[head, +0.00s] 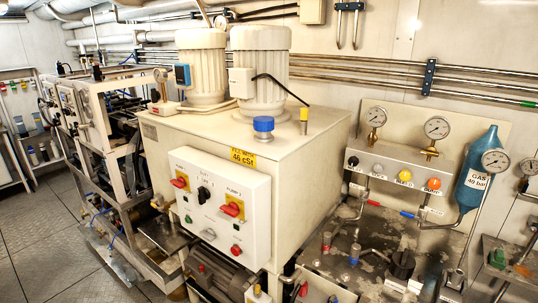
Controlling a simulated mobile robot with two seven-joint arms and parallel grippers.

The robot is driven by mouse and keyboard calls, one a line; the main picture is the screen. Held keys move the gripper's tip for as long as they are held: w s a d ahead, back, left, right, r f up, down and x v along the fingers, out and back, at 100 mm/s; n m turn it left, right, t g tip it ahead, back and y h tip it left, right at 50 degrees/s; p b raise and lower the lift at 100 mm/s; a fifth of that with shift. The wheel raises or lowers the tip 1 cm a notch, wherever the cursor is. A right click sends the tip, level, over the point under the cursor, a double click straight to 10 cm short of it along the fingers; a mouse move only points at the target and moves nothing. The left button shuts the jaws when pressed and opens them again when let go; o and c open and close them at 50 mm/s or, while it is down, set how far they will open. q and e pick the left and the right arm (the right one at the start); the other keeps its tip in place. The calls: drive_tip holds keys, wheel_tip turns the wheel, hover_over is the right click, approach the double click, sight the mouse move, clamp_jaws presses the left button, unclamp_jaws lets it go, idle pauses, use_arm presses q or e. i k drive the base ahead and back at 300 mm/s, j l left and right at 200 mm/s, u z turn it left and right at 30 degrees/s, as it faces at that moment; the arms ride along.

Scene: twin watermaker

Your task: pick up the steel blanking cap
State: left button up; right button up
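I cannot make out a steel blanking cap for certain in the head view. Several small fittings stand at the lower right on a stained grey surface (376,236). Among them are a red-topped fitting (326,241), a blue-topped fitting (354,253) and a black ribbed knob (402,263). Any of the small parts there are too small to tell apart. Neither of my grippers shows in the view.
A large cream tank (310,150) with two motors (203,68) and a switch panel (222,205) fills the middle. A gauge manifold (395,168) and blue gas bottle (477,170) are at right. Open floor (45,245) lies at left.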

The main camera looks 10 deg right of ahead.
sight(327, 238)
drive_tip(key=z, duration=1.25)
